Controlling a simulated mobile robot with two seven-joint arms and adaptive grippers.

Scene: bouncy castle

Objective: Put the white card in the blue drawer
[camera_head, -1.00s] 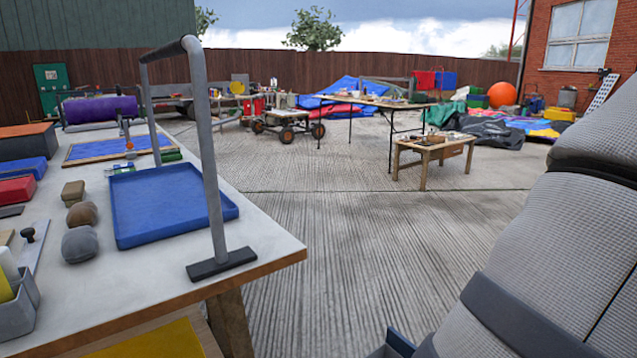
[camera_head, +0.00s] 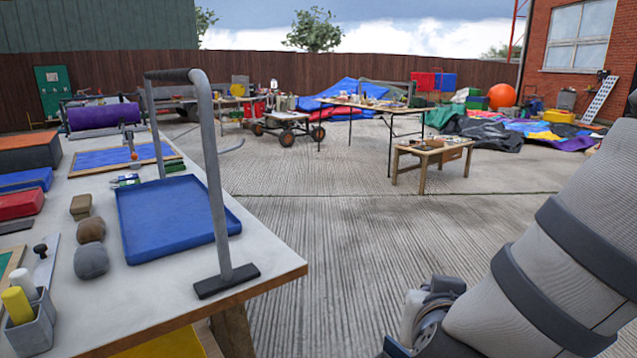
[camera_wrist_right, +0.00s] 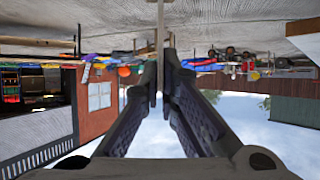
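In the right wrist view, which is upside down, my right gripper (camera_wrist_right: 161,70) has its two dark fingers close together on a thin pale strip. This looks like the white card (camera_wrist_right: 160,28) seen edge-on; its faces do not show. In the head view my right arm comes in at the lower right, and its fingers are out of view. I cannot make out a blue drawer in either view. My left gripper is not in view.
A low wooden bench (camera_head: 425,160) stands further off. Ribbed concrete ground between is open.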

